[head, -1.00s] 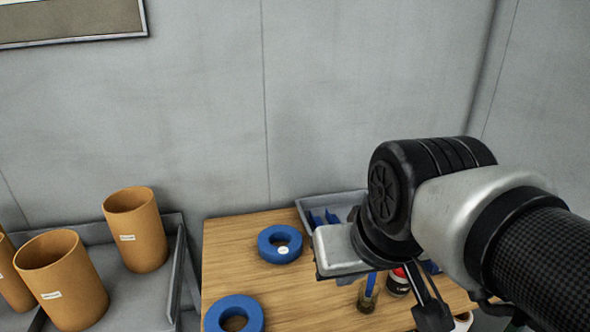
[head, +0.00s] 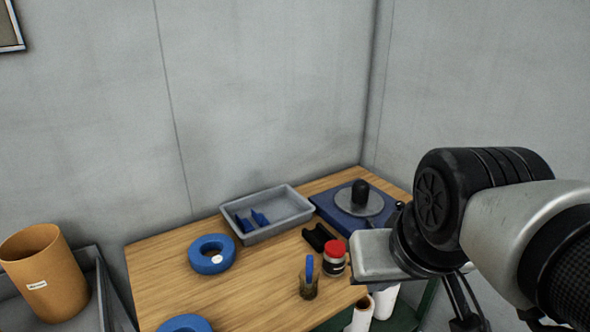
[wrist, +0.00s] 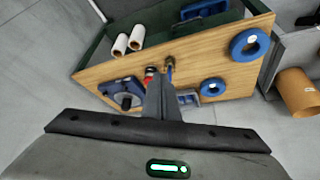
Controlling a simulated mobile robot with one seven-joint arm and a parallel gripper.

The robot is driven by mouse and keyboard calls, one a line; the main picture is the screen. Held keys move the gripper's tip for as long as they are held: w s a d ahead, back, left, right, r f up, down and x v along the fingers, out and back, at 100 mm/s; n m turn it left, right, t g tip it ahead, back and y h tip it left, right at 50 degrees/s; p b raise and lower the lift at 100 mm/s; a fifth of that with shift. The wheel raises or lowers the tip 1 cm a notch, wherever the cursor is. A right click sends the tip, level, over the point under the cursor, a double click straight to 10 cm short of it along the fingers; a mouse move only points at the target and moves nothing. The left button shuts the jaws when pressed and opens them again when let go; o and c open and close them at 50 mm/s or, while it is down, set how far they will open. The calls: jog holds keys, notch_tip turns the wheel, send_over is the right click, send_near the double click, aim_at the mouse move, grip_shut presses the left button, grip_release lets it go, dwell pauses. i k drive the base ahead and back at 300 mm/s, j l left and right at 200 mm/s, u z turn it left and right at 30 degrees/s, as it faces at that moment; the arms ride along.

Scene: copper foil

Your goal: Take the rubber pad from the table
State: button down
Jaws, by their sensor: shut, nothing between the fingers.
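The wooden table (head: 165,275) stands against the wall corner and also shows, turned around, in the wrist view (wrist: 205,58). I cannot say for sure which thing is the rubber pad. A small black grooved piece (head: 318,236) lies on the table between the grey tray and a red-lidded jar; it may be the pad. My gripper (wrist: 158,82) is shut and empty, pointing toward the table with a gap below it. In the head view its grey body (head: 372,255) is at the table's right side, and its fingers cannot be made out there.
The grey tray (head: 285,232) holds blue pieces. The red-lidded jar (head: 334,262) and a brush cup (head: 308,287) stand near the front edge. A blue-based turntable (head: 360,200) is at the back right. A blue ring (head: 205,262) lies left. White rolls (head: 385,302) are below the tabletop.

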aim_at(317, 237)
jog(key=l+u, duration=0.3)
jog(key=l, duration=0.35)
jog(key=i+l+u, duration=0.2)
jog(key=l, duration=0.15)
jog(key=i+l+u, duration=0.15)
jog(key=l, duration=0.15)
jog(key=i+l+u, duration=0.2)
jog(key=l, duration=0.2)
jog(key=i+l+u, duration=0.15)
jog(key=k, duration=0.05)
